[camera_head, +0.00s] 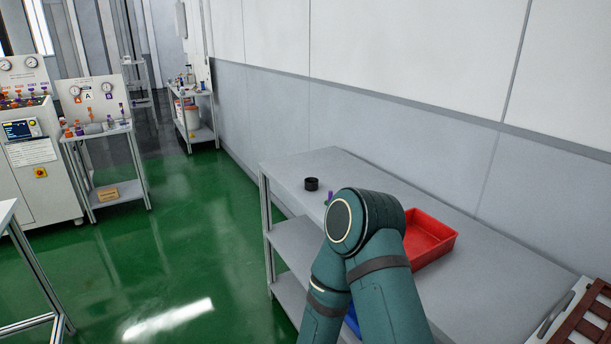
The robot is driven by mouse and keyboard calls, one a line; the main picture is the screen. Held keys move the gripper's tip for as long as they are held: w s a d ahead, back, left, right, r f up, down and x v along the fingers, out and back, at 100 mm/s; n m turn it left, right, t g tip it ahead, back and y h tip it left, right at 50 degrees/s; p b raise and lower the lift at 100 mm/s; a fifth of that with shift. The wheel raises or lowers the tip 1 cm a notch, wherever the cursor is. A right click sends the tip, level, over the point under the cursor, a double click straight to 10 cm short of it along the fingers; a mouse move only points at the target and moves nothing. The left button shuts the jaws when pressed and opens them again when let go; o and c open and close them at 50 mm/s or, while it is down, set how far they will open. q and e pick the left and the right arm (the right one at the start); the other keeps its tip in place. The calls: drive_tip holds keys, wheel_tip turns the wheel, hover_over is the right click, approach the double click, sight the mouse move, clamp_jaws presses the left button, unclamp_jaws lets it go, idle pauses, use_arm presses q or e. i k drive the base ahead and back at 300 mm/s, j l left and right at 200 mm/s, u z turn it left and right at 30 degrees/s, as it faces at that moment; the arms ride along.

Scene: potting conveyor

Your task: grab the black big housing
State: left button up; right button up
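A small black round housing (312,184) stands upright on the grey table (292,166), near its far left end. It looks like a short open cylinder. My arm, bent at a dark teal joint, fills the middle foreground to the right of the housing and in front of it. No gripper fingers show, so neither gripper can be placed relative to the housing. A small purple and green item (328,197) stands just right of the housing, partly hidden by my arm.
A red tray (431,238) sits on the table behind my arm. A blue thing (352,320) is mostly hidden below it. A brown slatted rack (590,322) is at the lower right. The wall borders the table's back. Green floor (185,250) is clear at left.

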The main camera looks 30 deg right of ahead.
sight(311, 184)
drive_tip(key=i+j+z, duration=0.15)
drive_tip(key=i+z, duration=0.35)
drive_tip(key=i+j+z, duration=0.7)
drive_tip(key=z, duration=0.2)
drive_tip(key=i+j+z, duration=0.25)
drive_tip(key=z, duration=0.2)
drive_tip(key=i+j+z, duration=0.15)
drive_tip(key=j+z, duration=1.05)
drive_tip(key=j, duration=0.2)
drive_tip(key=j+z, duration=0.25)
drive_tip(key=j, duration=0.25)
